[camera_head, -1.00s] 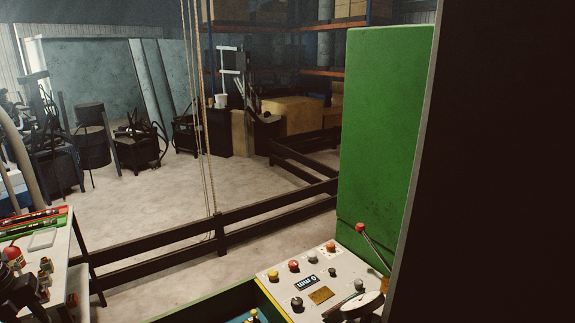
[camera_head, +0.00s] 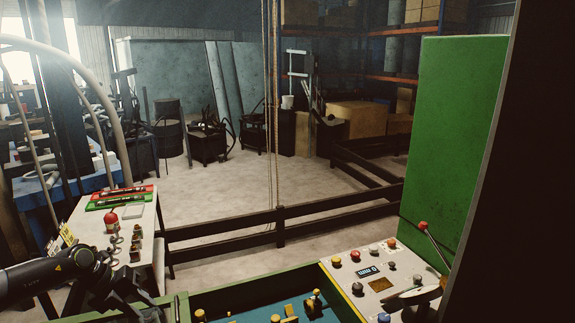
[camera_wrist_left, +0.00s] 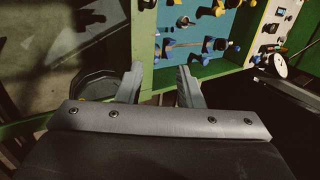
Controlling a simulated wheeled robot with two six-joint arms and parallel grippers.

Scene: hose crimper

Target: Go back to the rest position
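My left gripper (camera_wrist_left: 160,88) is open in the left wrist view, with its two grey fingers apart and nothing between them. In the head view my left arm comes in from the lower left, and its dark gripper (camera_head: 138,302) is at the bottom edge, partly cut off. The gripper is beside the green machine bed (camera_head: 176,306), left of its blue surface (camera_head: 245,302). The blue surface also shows in the left wrist view (camera_wrist_left: 222,22), beyond the fingers, with several black, blue and yellow parts on it. My right gripper is not in view.
The control panel (camera_head: 381,287) has coloured buttons, a display and a red-knobbed lever (camera_head: 432,240). A tall green cabinet (camera_head: 455,140) stands behind it. A white table (camera_head: 140,222) with red and green trays and several small fittings is left. A dark rail (camera_head: 280,226) crosses the floor behind.

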